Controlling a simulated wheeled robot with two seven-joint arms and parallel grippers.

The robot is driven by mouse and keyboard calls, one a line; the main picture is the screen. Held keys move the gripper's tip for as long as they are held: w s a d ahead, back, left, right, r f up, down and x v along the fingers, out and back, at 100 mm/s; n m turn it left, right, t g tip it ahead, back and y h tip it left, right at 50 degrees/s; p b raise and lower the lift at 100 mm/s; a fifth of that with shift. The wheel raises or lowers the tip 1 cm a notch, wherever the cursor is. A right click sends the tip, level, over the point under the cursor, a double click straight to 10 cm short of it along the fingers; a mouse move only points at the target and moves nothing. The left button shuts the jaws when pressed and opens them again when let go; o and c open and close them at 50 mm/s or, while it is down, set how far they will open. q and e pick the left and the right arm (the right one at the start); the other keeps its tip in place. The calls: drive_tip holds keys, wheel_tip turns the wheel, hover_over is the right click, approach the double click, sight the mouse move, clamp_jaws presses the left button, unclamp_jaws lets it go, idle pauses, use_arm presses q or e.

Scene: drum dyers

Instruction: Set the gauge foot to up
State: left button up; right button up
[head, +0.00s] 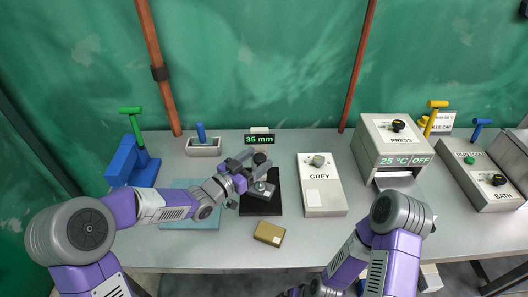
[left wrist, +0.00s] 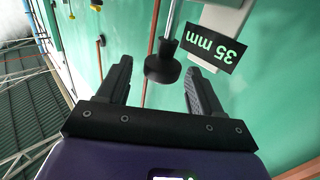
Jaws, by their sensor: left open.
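The gauge stands on a black base (head: 262,204) in the middle of the bench, with a small "35 mm" display (head: 260,139) behind it. In the left wrist view the display (left wrist: 213,38) appears upside down. A black round part on a metal rod (left wrist: 162,66) shows there between my finger ends, apart from both fingers. My left gripper (head: 258,172) is open at the gauge and hides much of it in the head view. Whether the foot is up or down cannot be told.
A small tan box (head: 270,233) lies in front of the gauge. The GREY box (head: 322,198) stands to the right, then the PRESS (head: 392,145) and the BATH unit (head: 482,180). A blue lever stand (head: 130,163) and a blue-handled switch (head: 203,146) are left. A pale blue mat (head: 195,220) lies under my left arm.

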use_arm(q)
drive_tip(key=shift+x, duration=1.85)
